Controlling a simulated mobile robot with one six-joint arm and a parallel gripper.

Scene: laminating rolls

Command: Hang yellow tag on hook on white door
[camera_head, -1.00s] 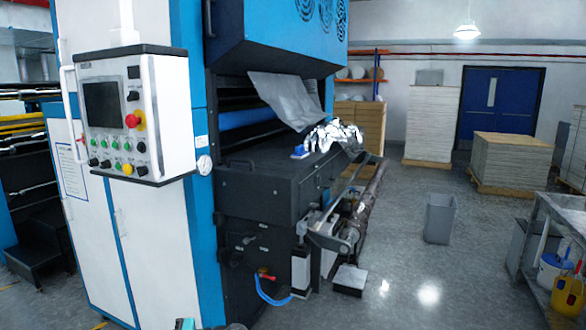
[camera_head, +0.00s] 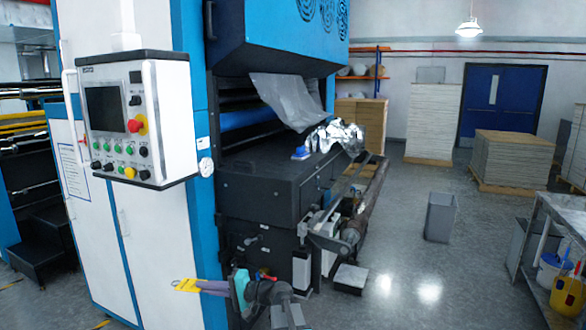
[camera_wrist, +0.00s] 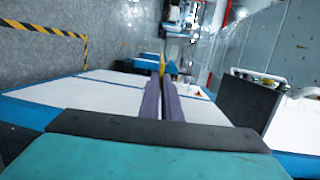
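My gripper (camera_head: 203,287) is low in the front of the head view, in front of the lower part of the white door (camera_head: 150,240). Its purple fingers are shut on the yellow tag (camera_head: 184,285), which sticks out to the left. In the wrist view, the fingers (camera_wrist: 162,82) lie close together, and a bit of the yellow tag (camera_wrist: 162,62) shows beyond their tips. White panels (camera_wrist: 100,92) with blue edges spread below and around the fingers. I cannot make out the hook on the door in either view.
The control panel box (camera_head: 135,118) juts out above the door. The black machine body (camera_head: 265,190) stands to the right, with rollers. A grey bin (camera_head: 440,217) and a workbench (camera_head: 560,225) are further right. Open floor lies between.

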